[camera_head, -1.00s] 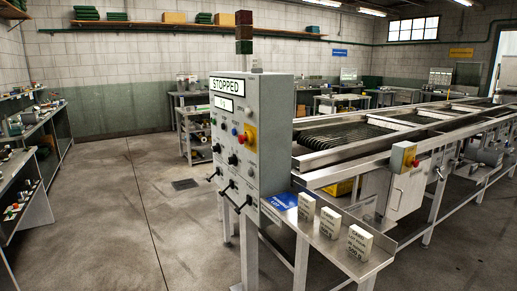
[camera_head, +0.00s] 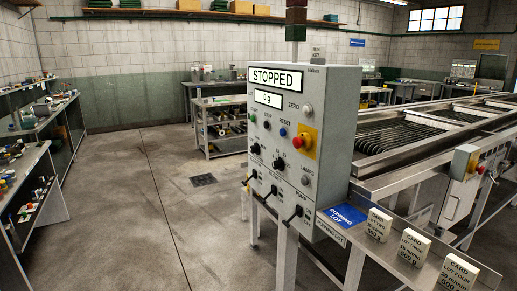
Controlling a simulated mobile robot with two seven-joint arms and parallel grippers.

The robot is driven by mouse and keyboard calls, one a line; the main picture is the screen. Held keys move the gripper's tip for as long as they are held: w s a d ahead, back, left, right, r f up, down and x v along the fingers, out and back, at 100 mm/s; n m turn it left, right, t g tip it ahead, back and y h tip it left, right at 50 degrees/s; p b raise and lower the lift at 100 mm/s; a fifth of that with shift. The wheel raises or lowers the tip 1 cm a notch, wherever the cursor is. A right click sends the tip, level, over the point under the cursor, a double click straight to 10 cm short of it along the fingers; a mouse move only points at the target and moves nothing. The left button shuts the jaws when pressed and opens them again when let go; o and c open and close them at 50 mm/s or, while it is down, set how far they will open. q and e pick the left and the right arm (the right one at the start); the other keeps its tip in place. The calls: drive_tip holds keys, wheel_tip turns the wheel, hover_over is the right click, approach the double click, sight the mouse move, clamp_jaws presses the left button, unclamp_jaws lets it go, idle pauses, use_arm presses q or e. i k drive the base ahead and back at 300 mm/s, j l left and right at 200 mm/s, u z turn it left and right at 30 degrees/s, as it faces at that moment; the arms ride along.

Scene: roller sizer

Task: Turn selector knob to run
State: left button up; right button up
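The grey control panel (camera_head: 330,125) stands right of centre, its face turned to the left and toward me. Its upper display (camera_head: 275,78) reads "STOPPED" and the small display below (camera_head: 267,98) reads "0 g". Two black selector knobs sit mid-panel, a left knob (camera_head: 255,149) and a right knob (camera_head: 279,164). Their labels and pointer positions are too small to read, so I cannot tell which is the run selector. Black levers (camera_head: 292,215) stick out along the lower edge. Neither of my grippers is in view.
A red emergency button (camera_head: 298,142) on a yellow plate and small push buttons (camera_head: 283,131) sit near the knobs. The roller machine (camera_head: 400,140) extends right. A ledge holds a blue "RUNNING LOT" plate (camera_head: 346,215) and lot cards (camera_head: 413,247). The floor left of the panel is clear.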

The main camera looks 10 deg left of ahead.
sight(254, 148)
drive_tip(key=i+j, duration=0.15)
drive_tip(key=j, duration=0.25)
drive_tip(key=i+j+z, duration=0.15)
drive_tip(key=j, duration=0.3)
drive_tip(key=i+j, duration=0.15)
drive_tip(key=j, duration=0.25)
drive_tip(key=i+j+z, duration=0.1)
drive_tip(key=j, duration=0.35)
drive_tip(key=i+j+z, duration=0.1)
drive_tip(key=j, duration=0.3)
